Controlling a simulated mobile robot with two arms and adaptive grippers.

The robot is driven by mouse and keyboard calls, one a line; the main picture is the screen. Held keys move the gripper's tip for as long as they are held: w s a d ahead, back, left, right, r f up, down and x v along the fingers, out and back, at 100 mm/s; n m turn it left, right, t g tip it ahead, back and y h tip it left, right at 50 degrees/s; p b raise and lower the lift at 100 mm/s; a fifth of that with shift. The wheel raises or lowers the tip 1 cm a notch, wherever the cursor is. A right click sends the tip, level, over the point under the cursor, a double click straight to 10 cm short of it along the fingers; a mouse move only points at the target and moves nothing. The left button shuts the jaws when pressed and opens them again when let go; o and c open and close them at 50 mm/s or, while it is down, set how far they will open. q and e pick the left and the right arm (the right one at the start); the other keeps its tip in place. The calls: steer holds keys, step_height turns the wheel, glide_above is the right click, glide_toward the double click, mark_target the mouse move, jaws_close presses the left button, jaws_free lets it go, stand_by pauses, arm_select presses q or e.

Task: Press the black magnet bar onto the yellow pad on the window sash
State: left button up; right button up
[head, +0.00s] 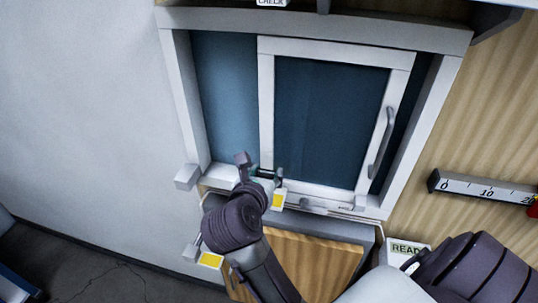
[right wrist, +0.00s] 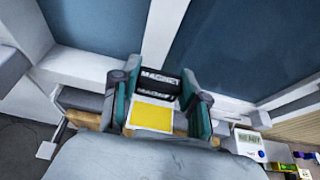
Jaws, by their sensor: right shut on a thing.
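My right gripper (head: 261,170) is at the lower left corner of the white window sash (head: 266,110). In the right wrist view the gripper (right wrist: 162,98) is shut on the black magnet bar (right wrist: 160,78), which carries white MAGNET lettering and lies across between the fingers. A yellow pad (right wrist: 152,117) with a white border shows just below the bar in that view. In the head view a yellow patch with a white border (head: 277,200) sits just below and right of the fingers. I cannot tell whether bar and pad touch. My left gripper is out of view.
A second yellow patch (head: 210,260) is at the lower left. The sash handle (head: 382,143) is on the right stile. A ruler (head: 485,188) is on the wooden wall, and a READY box (head: 408,249) is below it. The left wall is clear.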

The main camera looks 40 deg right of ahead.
steer(key=shift+s+a+f+b, duration=0.15)
steer(key=shift+s+f+b, duration=0.35)
steer(key=shift+f+b, duration=0.15)
steer(key=shift+f, duration=0.4)
steer(key=f+b, duration=0.2)
steer(key=shift+w+f+b, duration=0.2)
steer(key=shift+f+b, duration=0.05)
steer(key=shift+b, duration=0.1)
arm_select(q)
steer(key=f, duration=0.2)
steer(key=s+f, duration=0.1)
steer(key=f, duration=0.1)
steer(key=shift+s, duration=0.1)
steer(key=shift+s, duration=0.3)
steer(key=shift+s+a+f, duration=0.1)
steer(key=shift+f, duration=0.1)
arm_select(e)
steer(key=shift+s, duration=0.1)
arm_select(q)
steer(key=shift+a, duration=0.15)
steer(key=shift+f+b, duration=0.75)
steer(key=shift+b, duration=0.1)
arm_select(e)
steer(key=shift+f, duration=0.55)
